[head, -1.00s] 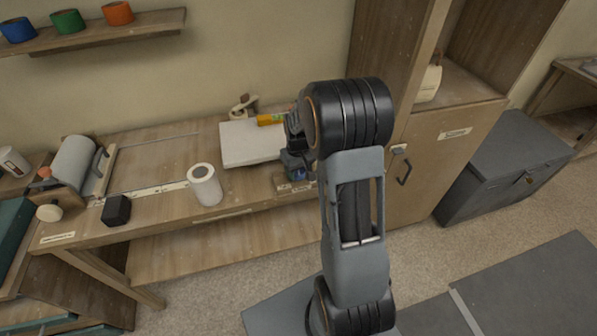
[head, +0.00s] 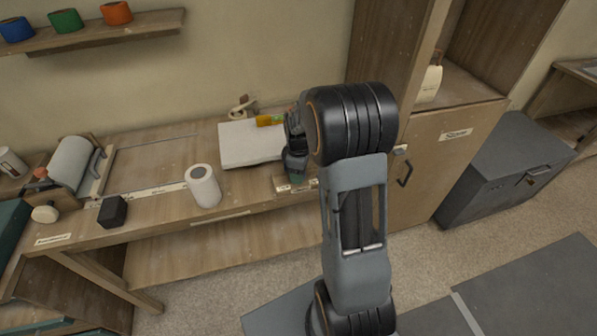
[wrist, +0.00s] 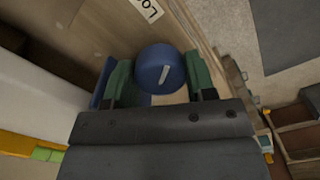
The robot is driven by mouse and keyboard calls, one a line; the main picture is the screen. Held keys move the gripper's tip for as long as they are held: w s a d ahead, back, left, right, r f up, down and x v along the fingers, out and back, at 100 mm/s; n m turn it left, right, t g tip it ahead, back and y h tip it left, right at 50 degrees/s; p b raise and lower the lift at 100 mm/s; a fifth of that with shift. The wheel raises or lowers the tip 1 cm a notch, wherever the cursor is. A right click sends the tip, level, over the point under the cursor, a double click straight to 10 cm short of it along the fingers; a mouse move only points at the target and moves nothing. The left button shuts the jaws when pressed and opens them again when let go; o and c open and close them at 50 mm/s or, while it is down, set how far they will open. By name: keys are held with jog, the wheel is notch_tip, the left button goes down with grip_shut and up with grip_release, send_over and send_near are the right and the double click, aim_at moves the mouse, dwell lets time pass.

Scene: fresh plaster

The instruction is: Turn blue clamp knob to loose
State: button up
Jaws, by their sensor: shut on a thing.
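The blue clamp knob (wrist: 158,66) is round, with a pale pointer line on its face. In the wrist view it sits between the two green fingers of my gripper (wrist: 160,76), which is shut on its sides. The pointer line lies slanted in that view. A white label (wrist: 148,8) reading "LO", cut off by the frame edge, is near the knob. In the head view my gripper (head: 296,172) is at the front edge of the workbench (head: 150,230), and the knob is hidden behind it.
A white stack of sheets or board (head: 245,145) lies just left of my gripper, with a yellow-orange item (head: 270,120) behind it. A white roll (head: 203,186) and a black block (head: 112,211) stand further left. A wooden cabinet (head: 430,160) stands close on the right.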

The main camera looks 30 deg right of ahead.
jog(key=shift+w+r+n, duration=0.1)
jog(key=shift+n, duration=0.6)
jog(key=o, duration=0.9)
jog(key=shift+a, duration=0.15)
jog(key=shift+m, duration=0.3)
